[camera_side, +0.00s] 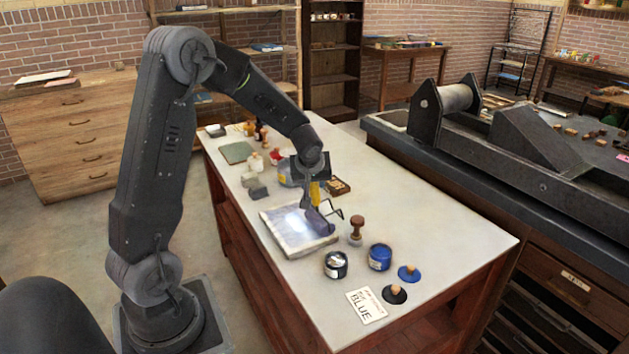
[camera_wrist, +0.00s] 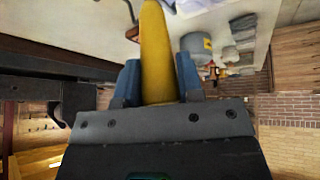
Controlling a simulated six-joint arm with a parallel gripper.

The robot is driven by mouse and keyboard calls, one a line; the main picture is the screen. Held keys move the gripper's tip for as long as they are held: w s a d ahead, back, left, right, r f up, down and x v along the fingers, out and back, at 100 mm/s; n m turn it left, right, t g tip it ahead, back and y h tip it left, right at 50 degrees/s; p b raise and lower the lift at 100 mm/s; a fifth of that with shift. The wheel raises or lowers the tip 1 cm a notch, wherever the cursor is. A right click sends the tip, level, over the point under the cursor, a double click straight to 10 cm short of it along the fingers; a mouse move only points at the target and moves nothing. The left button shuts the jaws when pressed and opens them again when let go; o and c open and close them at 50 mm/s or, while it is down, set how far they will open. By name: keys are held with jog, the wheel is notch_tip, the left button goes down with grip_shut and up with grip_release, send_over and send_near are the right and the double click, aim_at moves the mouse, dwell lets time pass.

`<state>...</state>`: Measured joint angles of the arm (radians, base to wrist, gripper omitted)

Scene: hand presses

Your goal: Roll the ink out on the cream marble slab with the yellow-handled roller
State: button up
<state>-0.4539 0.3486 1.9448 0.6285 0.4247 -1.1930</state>
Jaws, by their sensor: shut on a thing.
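The yellow-handled roller (camera_side: 314,190) is gripped by its handle in my gripper (camera_side: 312,178), handle upright and dark head downward. In the wrist view the yellow handle (camera_wrist: 155,40) stands between the two blue fingers of my gripper (camera_wrist: 157,72), which are closed on it. The marble slab (camera_side: 283,237) lies on the table under the roller, pale greyish with a bright glossy patch. The roller's head (camera_side: 320,222) is over the slab's right part; I cannot tell whether it touches. No distinct ink layer can be made out on the slab.
To the right of the slab are a wooden-handled tool (camera_side: 357,230), a black tin (camera_side: 335,265), a blue tin (camera_side: 379,257), a black lid (camera_side: 394,294), a blue lid (camera_side: 408,273) and a card reading BLUE (camera_side: 366,306). Grey blocks (camera_side: 254,187) sit behind the slab.

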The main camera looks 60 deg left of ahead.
jog(key=s, duration=1)
jog(key=shift+s, duration=0.3)
dwell(0.6)
jog(key=shift+r, duration=0.1)
jog(key=shift+r, duration=1.95)
jog(key=w+a+g, duration=0.2)
jog(key=w+a, duration=0.8)
jog(key=w, duration=0.4)
jog(key=s+f, duration=0.3)
jog(key=s, duration=0.9)
jog(key=shift+f, duration=0.45)
